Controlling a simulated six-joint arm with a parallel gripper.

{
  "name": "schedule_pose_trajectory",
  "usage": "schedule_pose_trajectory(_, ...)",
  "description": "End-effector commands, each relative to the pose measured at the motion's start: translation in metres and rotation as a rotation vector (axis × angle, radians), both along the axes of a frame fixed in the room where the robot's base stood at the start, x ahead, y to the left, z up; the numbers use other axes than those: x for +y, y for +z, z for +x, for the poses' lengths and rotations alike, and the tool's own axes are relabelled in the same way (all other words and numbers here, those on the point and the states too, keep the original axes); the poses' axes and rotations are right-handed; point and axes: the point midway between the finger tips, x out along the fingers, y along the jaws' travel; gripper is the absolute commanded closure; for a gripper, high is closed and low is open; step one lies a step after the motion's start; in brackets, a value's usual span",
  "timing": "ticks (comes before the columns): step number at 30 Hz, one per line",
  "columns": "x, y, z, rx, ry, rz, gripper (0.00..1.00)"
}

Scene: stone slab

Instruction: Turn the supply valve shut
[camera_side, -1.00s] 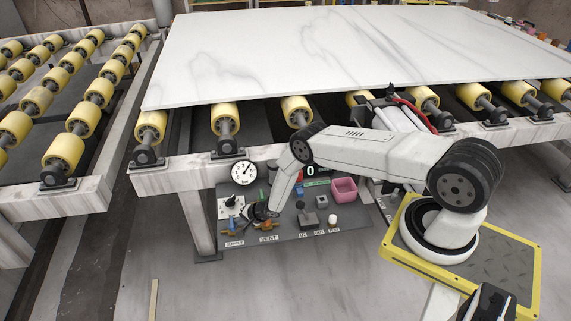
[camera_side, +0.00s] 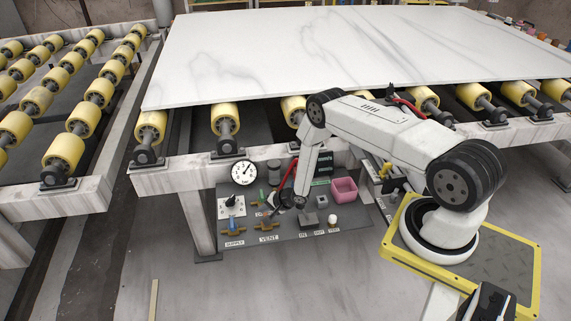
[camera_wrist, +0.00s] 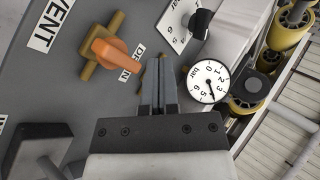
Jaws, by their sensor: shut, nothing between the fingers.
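The supply valve (camera_side: 232,226) is at the panel's front left in the side view, above its SUPPLY label. Its blue handle stands roughly across the brass body, though the exact angle is hard to tell at this size. It is not visible in the wrist view. My gripper (camera_side: 270,211) is to the right of it, apart from it. In the wrist view my gripper (camera_wrist: 158,82) has its fingers together and empty. The vent valve (camera_wrist: 112,48), with an orange handle lying across its brass body, shows left of the fingertips there. The vent valve (camera_side: 266,227) also shows in the side view.
A pressure gauge (camera_side: 243,172) and a black dial knob (camera_side: 232,203) are at the panel's left. A pink bin (camera_side: 344,190) and a white knob (camera_side: 332,218) are to the right. The slab (camera_side: 340,50) on rollers overhangs behind. The floor in front is clear.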

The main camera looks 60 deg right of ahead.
Motion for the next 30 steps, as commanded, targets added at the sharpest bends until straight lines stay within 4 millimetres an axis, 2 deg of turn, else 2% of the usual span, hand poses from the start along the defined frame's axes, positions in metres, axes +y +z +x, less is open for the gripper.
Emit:
schedule_pose_trajectory(7, -0.014, 0.018, -0.013, 0.000, -0.001, 0.000, 1.00)
schedule_pose_trajectory(15, -0.019, 0.025, -0.020, 0.000, -0.001, 0.001, 1.00)
schedule_pose_trajectory(23, -0.019, 0.030, -0.017, 0.001, 0.006, -0.014, 1.00)
schedule_pose_trajectory(26, -0.019, 0.038, -0.013, 0.004, 0.021, -0.043, 1.00)
schedule_pose_trajectory(30, -0.020, 0.059, -0.006, 0.016, 0.056, -0.113, 1.00)
